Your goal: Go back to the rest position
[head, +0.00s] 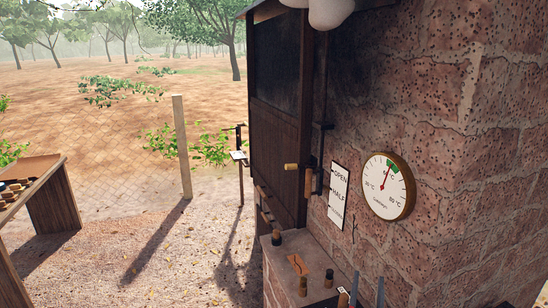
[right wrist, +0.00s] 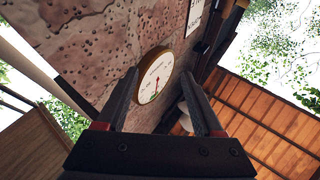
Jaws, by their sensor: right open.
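My right gripper (head: 367,287) shows only as two thin grey fingertips at the bottom edge of the head view, in front of the brick wall. In the right wrist view its two dark fingers (right wrist: 160,76) stand apart with nothing between them, so it is open and empty. A round dial gauge (head: 389,186) with a brass rim is on the wall. Its needle points up, at the green band. In the right wrist view the gauge (right wrist: 155,76) appears beyond and between the fingers. My left gripper is not in view.
The pitted brick wall (head: 450,110) fills the right side. A dark wooden door (head: 277,120) has a handle beside an OPEN/HALF sign (head: 339,195). A low ledge (head: 285,258) bears several small knobs. A wooden table (head: 50,205) stands at left. Open ground lies between.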

